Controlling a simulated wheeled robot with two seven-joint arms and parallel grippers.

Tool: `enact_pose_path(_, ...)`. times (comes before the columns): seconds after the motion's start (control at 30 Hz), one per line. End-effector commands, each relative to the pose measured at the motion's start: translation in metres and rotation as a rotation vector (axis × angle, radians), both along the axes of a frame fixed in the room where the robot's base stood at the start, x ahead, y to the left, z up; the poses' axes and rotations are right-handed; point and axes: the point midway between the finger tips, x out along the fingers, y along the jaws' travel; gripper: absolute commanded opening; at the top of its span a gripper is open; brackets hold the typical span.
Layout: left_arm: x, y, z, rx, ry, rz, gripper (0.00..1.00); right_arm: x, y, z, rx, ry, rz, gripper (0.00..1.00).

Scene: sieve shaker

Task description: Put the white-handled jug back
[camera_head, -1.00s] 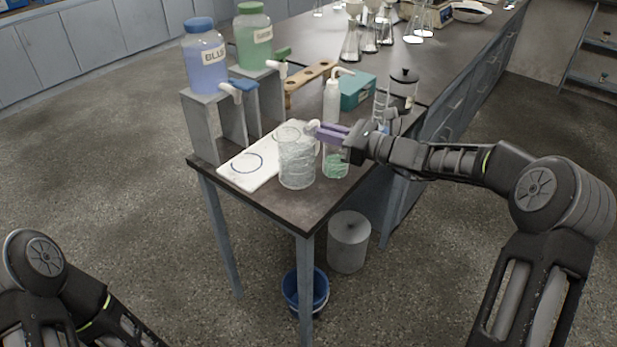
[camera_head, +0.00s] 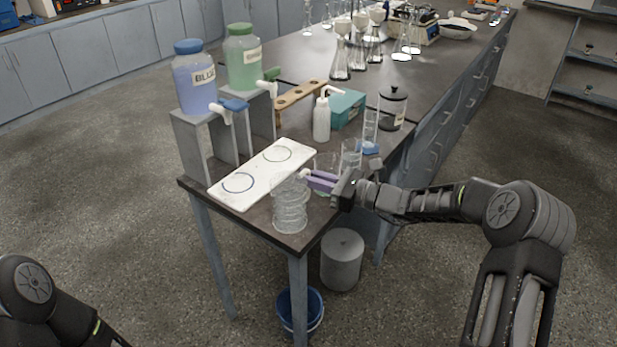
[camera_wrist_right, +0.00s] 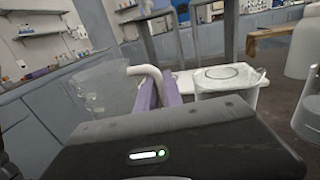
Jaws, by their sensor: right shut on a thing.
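The clear glass jug (camera_head: 291,210) with a white handle (camera_head: 303,174) is at the near corner of the bench. It looks upright; I cannot tell whether its base touches the bench top. My right gripper (camera_head: 318,181), with purple fingers, is shut on the handle from the right. In the right wrist view the jug (camera_wrist_right: 105,85) is at the left and its handle (camera_wrist_right: 148,72) is between the fingers. A white board (camera_head: 262,172) with two marked rings lies left of and behind the jug; both rings are bare. My left gripper is out of view.
Clear glassware (camera_head: 351,152) stands close behind my right gripper, partly hidden. A white wash bottle (camera_head: 321,120) and a teal box (camera_head: 347,108) are farther back. Blue (camera_head: 196,80) and green (camera_head: 243,62) tap bottles stand on grey stands at left. The bench's front edge is close.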

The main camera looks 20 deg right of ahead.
Motion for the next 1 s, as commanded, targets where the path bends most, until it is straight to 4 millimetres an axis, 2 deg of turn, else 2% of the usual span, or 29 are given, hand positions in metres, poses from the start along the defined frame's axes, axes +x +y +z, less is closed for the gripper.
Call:
enact_pose_path(0.33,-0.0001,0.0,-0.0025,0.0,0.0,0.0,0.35,0.0004,0.0002,-0.0013,0.002,-0.003,0.0,0.0)
enact_pose_path(0.37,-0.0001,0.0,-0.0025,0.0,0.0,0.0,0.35,0.0002,-0.0002,-0.0028,0.0,-0.001,0.0,0.12)
enact_pose_path(0.63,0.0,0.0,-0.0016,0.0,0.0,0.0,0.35,0.0002,0.0,-0.0018,0.001,-0.001,0.0,0.33)
enact_pose_path(1.0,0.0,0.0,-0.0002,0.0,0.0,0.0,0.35,-0.0016,-0.0032,0.0003,0.0,0.0,-0.002,0.33)
